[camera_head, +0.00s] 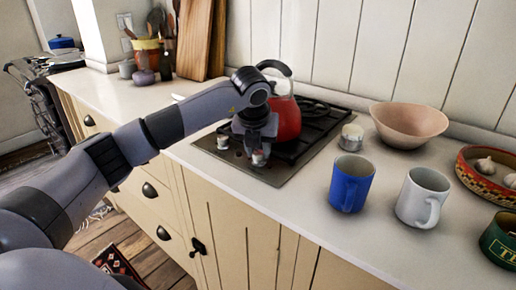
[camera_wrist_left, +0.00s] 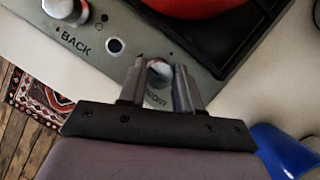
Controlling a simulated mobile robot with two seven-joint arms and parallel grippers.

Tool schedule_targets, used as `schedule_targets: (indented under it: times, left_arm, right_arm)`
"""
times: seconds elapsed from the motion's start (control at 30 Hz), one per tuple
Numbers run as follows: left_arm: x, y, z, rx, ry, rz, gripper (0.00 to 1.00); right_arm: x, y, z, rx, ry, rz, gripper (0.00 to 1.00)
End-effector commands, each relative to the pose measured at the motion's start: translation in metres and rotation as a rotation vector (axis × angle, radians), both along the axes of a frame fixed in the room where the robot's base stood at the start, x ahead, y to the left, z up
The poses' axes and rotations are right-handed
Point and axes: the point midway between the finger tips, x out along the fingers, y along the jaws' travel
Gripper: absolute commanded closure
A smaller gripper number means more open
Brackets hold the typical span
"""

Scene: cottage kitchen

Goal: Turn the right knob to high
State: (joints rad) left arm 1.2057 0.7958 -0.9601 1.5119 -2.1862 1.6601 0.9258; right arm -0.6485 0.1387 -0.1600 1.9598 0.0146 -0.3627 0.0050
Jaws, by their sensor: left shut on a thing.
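The hob's right knob (camera_wrist_left: 160,72) is between the fingers of my left gripper (camera_wrist_left: 158,88) in the left wrist view, with the partly covered word "FRONT" by it. My left gripper (camera_head: 257,147) is shut on this knob (camera_head: 259,158) at the front of the hob (camera_head: 236,167) in the head view. How far the knob is turned cannot be told. The left knob (camera_head: 222,143) stands free; in the left wrist view (camera_wrist_left: 66,8) it has the word "BACK" beside it. My right gripper is not in view.
A red kettle (camera_head: 288,120) stands on the hob just behind my left gripper. A blue mug (camera_head: 350,185), a white mug (camera_head: 420,200), a small metal container (camera_head: 351,138) and a pinkish bowl (camera_head: 408,122) stand to the right. The counter left of the hob is mostly clear.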

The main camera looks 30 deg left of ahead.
Motion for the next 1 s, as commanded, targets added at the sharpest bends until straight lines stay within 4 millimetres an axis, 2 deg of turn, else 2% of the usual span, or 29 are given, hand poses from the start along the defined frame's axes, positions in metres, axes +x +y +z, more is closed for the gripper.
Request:
schedule_targets:
  times: [0.33, 0.87, 0.9, 0.93, 1.0]
  left_arm:
    - [0.0003, -0.0006, 0.0004, -0.001, 0.0, 0.131, 0.97]
    - [0.0003, -0.0003, 0.0005, -0.002, 0.0, 0.15, 0.97]
    - [0.0003, -0.0003, 0.0005, -0.002, 0.0, 0.15, 0.54]
    - [0.0003, -0.0003, 0.0005, -0.002, 0.0, 0.15, 0.44]
    - [0.0003, -0.0003, 0.0005, -0.001, 0.0, 0.149, 0.41]
  right_arm:
    - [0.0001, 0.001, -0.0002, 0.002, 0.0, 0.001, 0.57]
    - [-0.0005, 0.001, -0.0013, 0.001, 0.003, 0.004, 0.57]
    - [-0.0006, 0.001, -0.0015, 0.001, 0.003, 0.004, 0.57]
    - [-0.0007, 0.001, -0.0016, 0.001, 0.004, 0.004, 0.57]
    - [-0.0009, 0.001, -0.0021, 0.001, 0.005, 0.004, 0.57]
